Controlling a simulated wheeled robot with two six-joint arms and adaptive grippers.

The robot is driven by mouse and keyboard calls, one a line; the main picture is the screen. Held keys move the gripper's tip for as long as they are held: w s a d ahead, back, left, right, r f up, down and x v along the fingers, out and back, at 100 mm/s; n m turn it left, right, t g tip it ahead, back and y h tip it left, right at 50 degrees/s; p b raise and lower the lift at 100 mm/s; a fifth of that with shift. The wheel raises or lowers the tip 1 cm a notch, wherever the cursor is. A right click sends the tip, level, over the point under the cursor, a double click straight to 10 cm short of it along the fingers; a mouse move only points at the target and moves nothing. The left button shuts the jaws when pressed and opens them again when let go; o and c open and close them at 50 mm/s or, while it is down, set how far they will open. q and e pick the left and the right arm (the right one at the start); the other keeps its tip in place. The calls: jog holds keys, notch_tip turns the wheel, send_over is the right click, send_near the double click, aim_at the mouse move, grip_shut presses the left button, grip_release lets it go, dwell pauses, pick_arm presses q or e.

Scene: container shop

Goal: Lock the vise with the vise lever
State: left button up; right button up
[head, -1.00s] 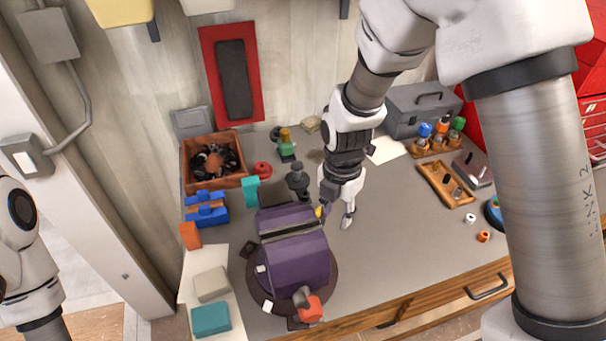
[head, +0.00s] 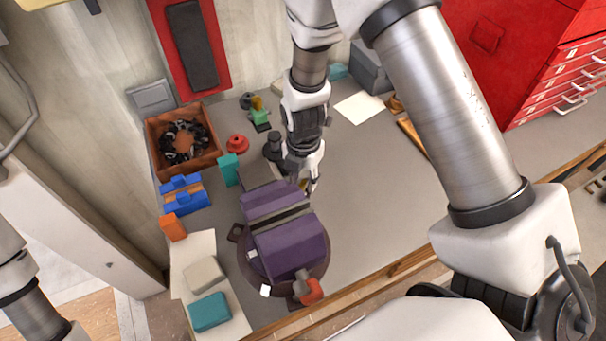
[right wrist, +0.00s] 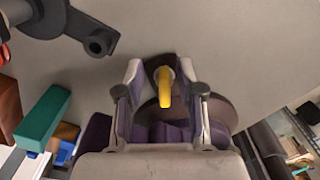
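The purple vise (head: 290,250) stands on a round dark base on the grey workbench. A yellow lever (right wrist: 165,86) on a dark mount is at its far right side; only a sliver of it shows in the head view. My right gripper (head: 311,184) points down beside the vise. In the right wrist view its fingers (right wrist: 163,92) are open, one on each side of the yellow lever, with gaps visible. An orange-red part (head: 312,290) is at the vise's near end. Only part of my left arm shows at the lower left; its gripper is out of view.
Left of the vise are a teal block (head: 229,170), blue blocks (head: 185,204), an orange block (head: 173,227) and a wooden box (head: 157,133) of dark parts. A dark post (head: 274,146) stands close by my right gripper. The bench right of the vise is clear.

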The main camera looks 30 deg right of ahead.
jog(key=shift+s+r, duration=0.2)
jog(key=shift+s, duration=0.15)
grip_shut()
pick_arm(q)
jog(key=shift+s, duration=0.25)
